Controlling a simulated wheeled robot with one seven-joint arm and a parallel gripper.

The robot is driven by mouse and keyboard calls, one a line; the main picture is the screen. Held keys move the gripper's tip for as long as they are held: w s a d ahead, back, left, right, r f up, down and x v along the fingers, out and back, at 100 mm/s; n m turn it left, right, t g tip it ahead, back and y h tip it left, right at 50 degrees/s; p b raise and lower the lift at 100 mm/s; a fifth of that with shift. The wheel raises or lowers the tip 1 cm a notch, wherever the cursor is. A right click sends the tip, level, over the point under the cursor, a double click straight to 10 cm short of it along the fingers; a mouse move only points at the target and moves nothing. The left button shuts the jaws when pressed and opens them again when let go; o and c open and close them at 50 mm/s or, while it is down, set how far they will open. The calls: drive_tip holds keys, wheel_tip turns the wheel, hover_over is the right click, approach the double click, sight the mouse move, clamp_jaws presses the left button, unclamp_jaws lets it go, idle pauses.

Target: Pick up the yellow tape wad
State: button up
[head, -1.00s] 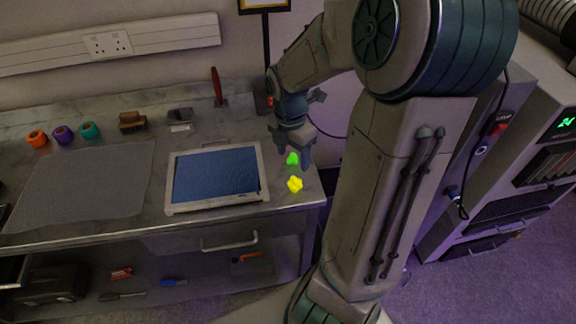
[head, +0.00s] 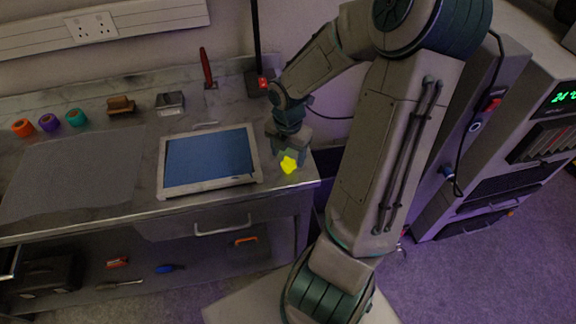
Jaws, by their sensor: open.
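The yellow tape wad (head: 289,165) is a small, bright, crumpled lump near the right end of the metal bench, to the right of the blue-panelled tray. My gripper (head: 287,158) points down right at the wad, with its fingers behind and around it in this view. The jaws are open; I cannot tell whether they touch the wad. The green wad seen earlier is not visible and may be hidden by my gripper.
A framed blue tray (head: 160,190) lies just left of my gripper. A grey mat (head: 70,175), several tape rolls (head: 49,122), a brown block (head: 121,104) and a red-handled tool (head: 207,68) are farther left and back. The bench's front edge (head: 130,213) is close.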

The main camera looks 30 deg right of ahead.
sight(289, 161)
wheel_tip(289, 161, down, 4)
drive_tip(key=shift+r+b, duration=0.1)
drive_tip(key=shift+b, duration=0.25)
drive_tip(key=c, duration=1)
drive_tip(key=shift+c, duration=0.2)
drive_tip(key=shift+r, duration=0.15)
